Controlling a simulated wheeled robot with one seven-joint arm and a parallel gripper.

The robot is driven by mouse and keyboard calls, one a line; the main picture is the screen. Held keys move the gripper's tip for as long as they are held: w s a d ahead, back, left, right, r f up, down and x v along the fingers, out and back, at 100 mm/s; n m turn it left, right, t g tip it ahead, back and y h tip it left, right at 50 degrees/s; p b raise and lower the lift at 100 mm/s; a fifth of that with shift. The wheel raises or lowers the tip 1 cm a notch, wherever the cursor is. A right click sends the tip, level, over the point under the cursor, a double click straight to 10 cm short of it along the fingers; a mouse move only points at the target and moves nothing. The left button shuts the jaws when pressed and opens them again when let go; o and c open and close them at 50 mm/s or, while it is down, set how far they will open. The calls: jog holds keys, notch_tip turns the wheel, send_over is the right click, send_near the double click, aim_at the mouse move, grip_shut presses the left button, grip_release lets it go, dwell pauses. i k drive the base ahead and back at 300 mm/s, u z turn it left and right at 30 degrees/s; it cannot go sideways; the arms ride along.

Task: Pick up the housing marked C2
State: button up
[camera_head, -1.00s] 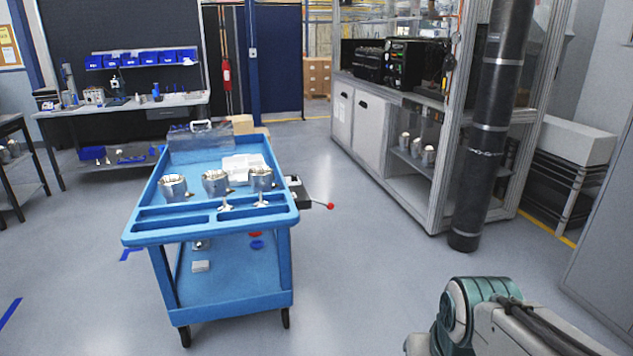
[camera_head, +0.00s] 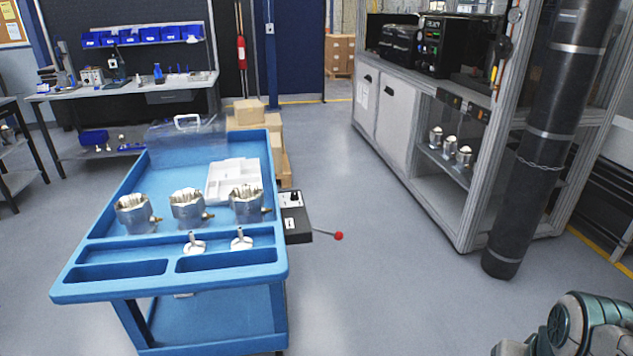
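Three silver machined housings stand upright in a row on the top tray of the blue cart (camera_head: 70,285): a left one (camera_head: 133,214), a middle one (camera_head: 187,205) and a right one (camera_head: 246,204). Each has a small brass-coloured fitting low on its right side. No marking can be read on any of them, so I cannot tell which is C2. A part of my arm shows at the bottom right, well apart from the cart. My gripper is not in view.
Two small white-metal parts (camera_head: 194,243) stand in front of the housings. A white tray (camera_head: 233,180) lies behind them. A black box (camera_head: 293,215) with a red-knobbed lever (camera_head: 338,236) juts from the cart's right side. More parts stand on a cabinet shelf (camera_head: 449,168). The floor between is clear.

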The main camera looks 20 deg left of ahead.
aim_at(247, 202)
jog(key=i, duration=1.85)
jog(key=u, duration=0.95)
jog(key=i, duration=1.05)
jog(key=u, duration=1.55)
jog(key=i, duration=0.65)
jog(key=u, duration=0.45)
